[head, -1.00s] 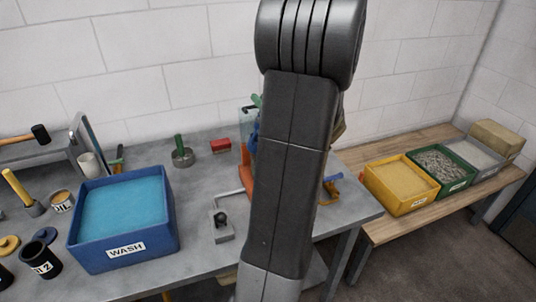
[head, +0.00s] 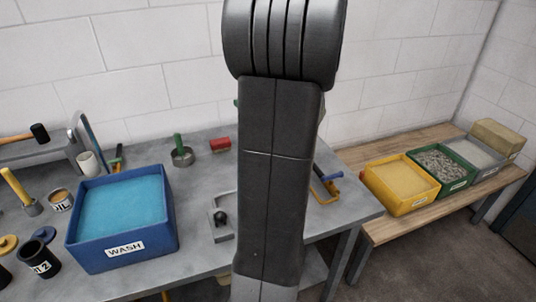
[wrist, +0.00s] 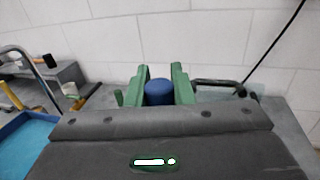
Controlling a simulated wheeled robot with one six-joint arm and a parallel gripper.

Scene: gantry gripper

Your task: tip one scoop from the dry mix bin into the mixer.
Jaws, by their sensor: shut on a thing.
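My gripper (wrist: 159,76) shows in the wrist view with its two green fingers shut on a blue round-ended thing (wrist: 158,93), which looks like a handle. The rest of that thing is hidden, so I cannot tell whether it is the scoop. In the head view my arm hides the gripper. A yellow bin (head: 400,186) of sandy material, a green bin (head: 440,168) of gravel and a grey bin (head: 482,158) of grey powder stand on the right bench. Their labels are too small to read, so I cannot tell which is dry mix. I cannot make out a mixer.
A blue WASH tub (head: 122,222) stands on the grey table (head: 205,180). A metal pot with a green handle (head: 182,154), a red block (head: 220,144) and an orange tool with a blue handle (head: 327,186) lie near. A wooden bench (head: 385,229) holds the bins.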

